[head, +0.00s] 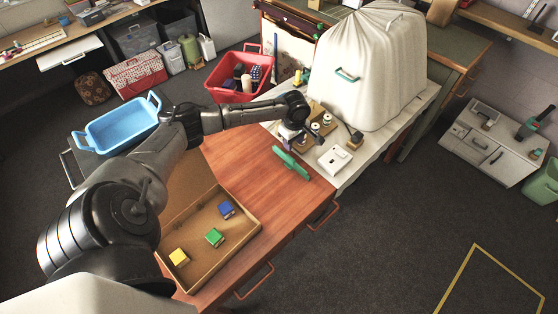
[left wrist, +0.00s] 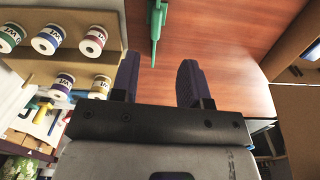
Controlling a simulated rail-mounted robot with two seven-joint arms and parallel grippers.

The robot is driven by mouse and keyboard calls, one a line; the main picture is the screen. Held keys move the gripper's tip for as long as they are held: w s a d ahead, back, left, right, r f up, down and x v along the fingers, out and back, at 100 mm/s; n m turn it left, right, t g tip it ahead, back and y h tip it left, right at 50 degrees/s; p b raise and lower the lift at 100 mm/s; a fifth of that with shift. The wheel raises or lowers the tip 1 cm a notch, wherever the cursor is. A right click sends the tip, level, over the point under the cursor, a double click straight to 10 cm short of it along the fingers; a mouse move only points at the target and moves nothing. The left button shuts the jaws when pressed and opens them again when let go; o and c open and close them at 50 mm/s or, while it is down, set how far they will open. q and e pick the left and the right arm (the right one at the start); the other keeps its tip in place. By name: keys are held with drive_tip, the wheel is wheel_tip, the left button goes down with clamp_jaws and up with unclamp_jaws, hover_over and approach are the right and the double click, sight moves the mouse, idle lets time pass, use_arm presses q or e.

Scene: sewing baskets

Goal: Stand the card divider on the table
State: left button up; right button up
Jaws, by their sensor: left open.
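A green long, narrow piece, which looks like the card divider (head: 291,165), is on the wooden table (head: 260,155) near its right edge. In the left wrist view the divider (left wrist: 157,22) shows edge-on as a thin green strip, ahead of the fingers and in line with the gap between them. It looks upright on the table, but I cannot be sure. My left gripper (head: 291,138) is just behind the divider in the head view, apart from it. In the left wrist view its purple fingers (left wrist: 158,84) are open with nothing between them. My right gripper is not in view.
A cardboard box (head: 180,283) with yellow, green and blue blocks lies at the table's near end. A rack of thread spools (left wrist: 70,75) is left of the fingers in the wrist view. A small white box (head: 334,160) and a cloth-covered machine (head: 368,70) stand beyond the divider.

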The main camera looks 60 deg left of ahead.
use_arm(q)
drive_tip(key=s+d+f+m, duration=0.3)
drive_tip(key=s+d+m, duration=0.15)
drive_tip(key=d, duration=0.45)
drive_tip(key=s+d+f+m+t+h, duration=0.1)
drive_tip(key=s+d+f+m, duration=0.4)
drive_tip(key=d, duration=0.4)
drive_tip(key=s+d+f+m, duration=0.25)
drive_tip(key=d+m, duration=0.35)
drive_tip(key=d, duration=0.3)
drive_tip(key=s+d+r+m+t, duration=0.1)
drive_tip(key=s+d+r+m, duration=0.1)
drive_tip(key=s, duration=0.4)
drive_tip(key=s+d+r+m+t, duration=0.1)
drive_tip(key=s+d+r+m, duration=0.2)
drive_tip(key=s+r+m, duration=0.2)
drive_tip(key=shift+s+r+t+y, duration=0.3)
drive_tip(key=shift+s+r+y, duration=0.15)
drive_tip(key=shift+s, duration=0.55)
